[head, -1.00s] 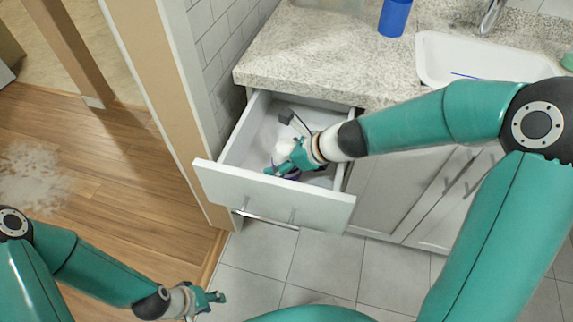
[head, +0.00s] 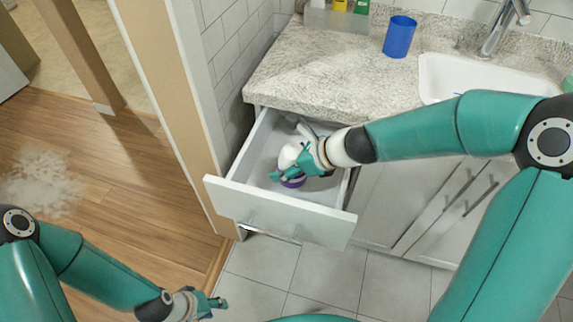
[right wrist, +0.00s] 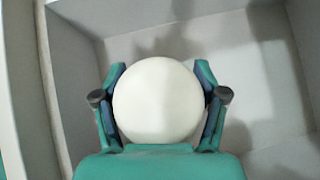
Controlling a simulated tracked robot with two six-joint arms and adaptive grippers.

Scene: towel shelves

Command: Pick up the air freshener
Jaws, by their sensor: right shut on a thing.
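The air freshener (head: 289,156) is a rounded white object with a purple band near its base, in the open drawer (head: 280,211). My right gripper (head: 300,174) is shut on it inside the drawer. In the right wrist view the air freshener's white rounded top (right wrist: 157,100) fills the space between the two fingers, which touch its sides. Whether its base touches the drawer floor I cannot tell. My left gripper (head: 212,304) is low at the left over the floor, far from the drawer, and its fingers look apart with nothing between them.
The drawer walls surround the right gripper, and the granite counter (head: 310,70) overhangs behind. A blue cup (head: 399,37) stands on the counter near the sink (head: 445,78). A wooden door frame (head: 168,100) is left of the drawer. The tiled floor in front is clear.

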